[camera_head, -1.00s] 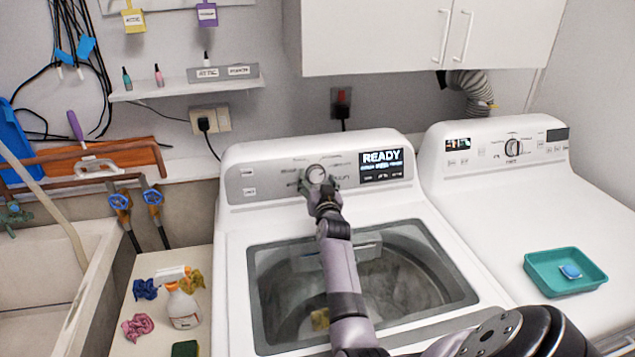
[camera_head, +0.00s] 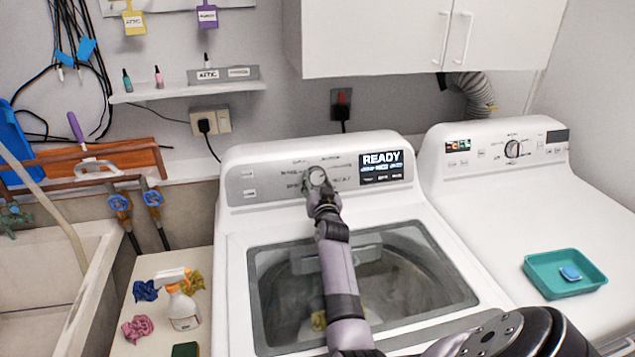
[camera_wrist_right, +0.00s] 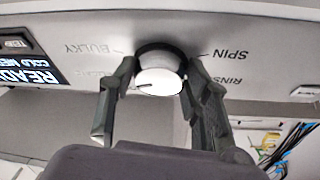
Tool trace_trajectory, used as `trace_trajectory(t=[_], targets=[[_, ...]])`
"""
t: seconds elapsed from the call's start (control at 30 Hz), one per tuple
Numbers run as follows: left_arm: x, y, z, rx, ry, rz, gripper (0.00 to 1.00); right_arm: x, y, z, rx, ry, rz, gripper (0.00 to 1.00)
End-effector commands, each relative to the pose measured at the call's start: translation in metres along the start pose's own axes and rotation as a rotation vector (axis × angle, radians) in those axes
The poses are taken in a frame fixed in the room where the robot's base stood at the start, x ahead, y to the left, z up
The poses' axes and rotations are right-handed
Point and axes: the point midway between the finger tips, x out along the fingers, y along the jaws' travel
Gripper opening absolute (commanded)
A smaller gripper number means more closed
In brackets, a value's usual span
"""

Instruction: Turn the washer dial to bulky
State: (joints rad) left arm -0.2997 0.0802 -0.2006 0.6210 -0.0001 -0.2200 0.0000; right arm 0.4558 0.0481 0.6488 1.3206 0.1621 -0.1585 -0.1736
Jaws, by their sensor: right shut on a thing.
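The washer (camera_head: 300,220) stands in the middle with its lid window facing up. Its dial (camera_head: 317,176) is a round white knob on the grey control panel, left of a display reading READY (camera_head: 381,166). My right gripper (camera_head: 316,190) reaches up to the panel and is shut on the dial. In the right wrist view the dial (camera_wrist_right: 160,80) sits between the two dark fingers (camera_wrist_right: 157,85), with a small dark mark on its face. The label BULKY (camera_wrist_right: 92,50) and the label SPIN (camera_wrist_right: 231,54) show upside down on either side. My left gripper is not in view.
A second machine with a teal tray (camera_head: 566,274) stands at the right. A shelf (camera_head: 187,89) and white cabinets (camera_head: 420,35) are above.

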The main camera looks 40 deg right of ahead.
Motion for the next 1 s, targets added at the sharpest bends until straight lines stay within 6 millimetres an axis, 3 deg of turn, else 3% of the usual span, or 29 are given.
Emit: trace_trajectory(t=[1.0], targets=[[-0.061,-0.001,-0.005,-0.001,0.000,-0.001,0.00,0.001,-0.008,-0.004,0.659,-0.002,0.243,0.16]])
